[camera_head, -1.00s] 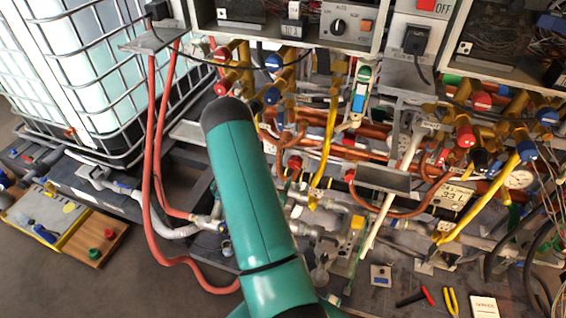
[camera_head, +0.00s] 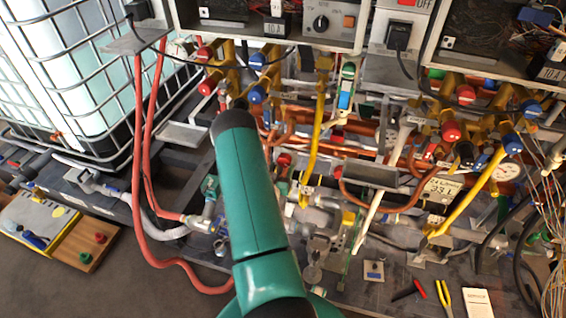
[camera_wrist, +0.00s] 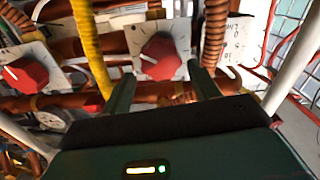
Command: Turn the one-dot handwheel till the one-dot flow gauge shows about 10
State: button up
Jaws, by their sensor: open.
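In the wrist view my gripper (camera_wrist: 162,88) is open, its two green fingers apart and empty. A red knob (camera_wrist: 162,57) with a white pointer mark, on a white plate with tick marks, shows just beyond and between the fingertips. A second red knob (camera_wrist: 28,75) on a similar plate is at the left. I cannot tell which, if either, is the one-dot handwheel. In the head view my green arm hides the gripper. A round white gauge (camera_head: 507,166) is at the right; its reading and any dot are too small to tell.
A yellow pipe (camera_wrist: 90,45) and a corrugated copper hose (camera_wrist: 215,35) flank the nearer knob. In the head view a caged white tank (camera_head: 75,80) stands at left and red hoses (camera_head: 140,180) hang beside my arm. Pliers (camera_head: 443,296) lie on the dark base.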

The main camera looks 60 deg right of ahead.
aim_at(284, 163)
jog(key=shift+w+d, duration=0.2)
jog(key=shift+d, duration=0.8)
jog(key=shift+w+d, duration=0.15)
jog(key=shift+d, duration=0.8)
jog(key=c, duration=0.7)
jog(key=shift+m, duration=0.3)
jog(key=m, duration=0.5)
jog(key=shift+s, duration=0.15)
jog(key=m, duration=0.6)
jog(key=shift+f, duration=0.15)
jog(key=shift+m, duration=0.3)
